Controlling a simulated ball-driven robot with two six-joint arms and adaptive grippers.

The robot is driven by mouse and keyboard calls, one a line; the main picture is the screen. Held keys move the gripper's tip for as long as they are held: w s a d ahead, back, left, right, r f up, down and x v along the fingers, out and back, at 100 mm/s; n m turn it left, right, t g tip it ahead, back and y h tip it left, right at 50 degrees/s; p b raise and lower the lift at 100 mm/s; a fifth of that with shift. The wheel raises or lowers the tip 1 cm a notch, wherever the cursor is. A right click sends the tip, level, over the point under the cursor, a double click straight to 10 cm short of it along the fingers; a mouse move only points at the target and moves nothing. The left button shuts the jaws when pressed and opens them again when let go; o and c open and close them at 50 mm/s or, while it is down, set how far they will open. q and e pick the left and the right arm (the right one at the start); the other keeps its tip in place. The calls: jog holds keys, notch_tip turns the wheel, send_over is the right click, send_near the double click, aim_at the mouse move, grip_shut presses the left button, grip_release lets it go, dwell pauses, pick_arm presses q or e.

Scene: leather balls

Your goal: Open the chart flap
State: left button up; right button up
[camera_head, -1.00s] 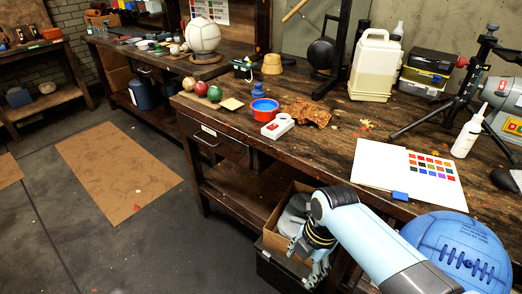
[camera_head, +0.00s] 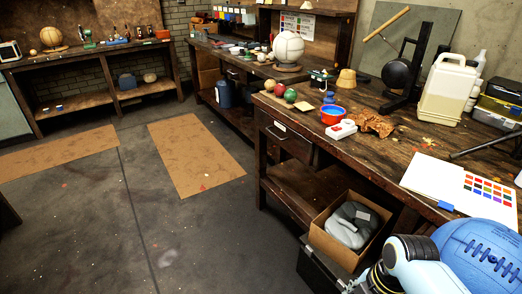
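A white chart (camera_head: 432,177) with rows of coloured swatches lies flat on the workbench at the right. A small blue tab (camera_head: 445,206) sits at its front edge. I cannot tell which part of it is the flap. My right arm comes in at the lower right, below the bench top. Its gripper (camera_head: 357,285) shows only in part at the bottom edge, beside a cardboard box and apart from the chart. Its finger opening is not clear. My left gripper is not in view.
A blue laced ball (camera_head: 480,252) stands at the right, beside the chart and behind my arm. A cardboard box (camera_head: 325,238) with grey items sits below the bench. The floor at left is open.

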jog(key=s+d+f+m+h+b, duration=0.1)
jog(key=s+d+f+m+b, duration=0.2)
jog(key=s+f, duration=0.8)
jog(key=s+d+f+m+b, duration=0.3)
jog(key=s+f+m+b, duration=0.4)
jog(key=s+f, duration=0.5)
jog(key=s+d+f+m+h+b, duration=0.1)
jog(key=s+d+f+m+b, duration=0.3)
jog(key=s+f+m, duration=0.5)
notch_tip(320, 180, down, 4)
jog(key=s+b, duration=0.1)
jog(key=s, duration=0.1)
jog(key=shift+s+h, duration=0.3)
jog(key=shift+s, duration=0.05)
jog(key=shift+w+a+r+m, duration=0.15)
jog(key=shift+w+m, duration=0.4)
jog(key=shift+m, duration=0.55)
jog(key=shift+c, duration=0.2)
